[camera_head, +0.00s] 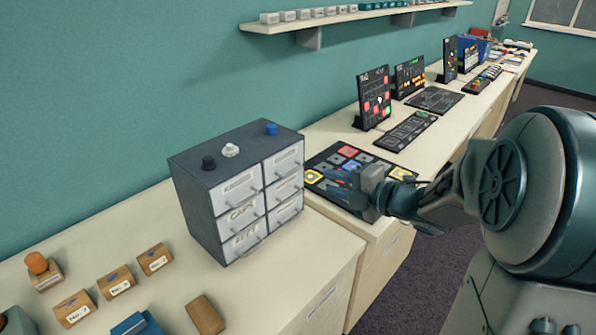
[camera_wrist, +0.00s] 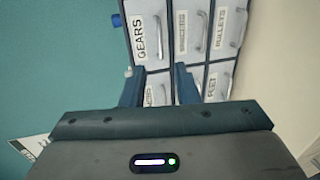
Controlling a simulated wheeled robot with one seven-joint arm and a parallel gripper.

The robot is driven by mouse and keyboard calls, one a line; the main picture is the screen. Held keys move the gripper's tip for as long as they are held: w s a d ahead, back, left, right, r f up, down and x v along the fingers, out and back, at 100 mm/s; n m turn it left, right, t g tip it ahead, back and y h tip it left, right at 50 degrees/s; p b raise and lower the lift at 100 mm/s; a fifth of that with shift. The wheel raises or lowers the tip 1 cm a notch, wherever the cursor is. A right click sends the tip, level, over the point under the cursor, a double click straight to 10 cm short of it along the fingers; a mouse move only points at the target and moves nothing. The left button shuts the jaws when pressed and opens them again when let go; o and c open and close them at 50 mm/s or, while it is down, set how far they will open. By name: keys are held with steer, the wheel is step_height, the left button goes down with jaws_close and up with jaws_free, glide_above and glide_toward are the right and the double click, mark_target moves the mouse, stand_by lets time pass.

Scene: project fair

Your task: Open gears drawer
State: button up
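A dark grey drawer cabinet (camera_head: 205,190) with pale drawer fronts stands on the counter. The gears drawer (camera_head: 284,162) is the top one of its right column in the head view and looks shut. In the wrist view, which is turned sideways, the gears drawer (camera_wrist: 145,32) shows at upper left with its label and handle (camera_wrist: 160,40). My gripper (camera_head: 332,184) is to the right of the cabinet, pointing at its drawer fronts. Its two fingers are apart and empty in the wrist view (camera_wrist: 158,72), with a gap to the drawer.
A board with coloured squares (camera_head: 319,163) lies below my gripper. Small labelled boxes (camera_head: 75,309) and a brown block (camera_head: 205,314) lie on the near counter. A black knob (camera_head: 208,163), a white piece (camera_head: 230,150) and a blue knob (camera_head: 271,128) sit on the cabinet top.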

steer(key=p+x, duration=0.1)
steer(key=x, duration=1)
steer(key=shift+w+a, duration=0.25)
steer(key=shift+f, duration=0.15)
jaws_close()
steer(key=shift+d, duration=0.1)
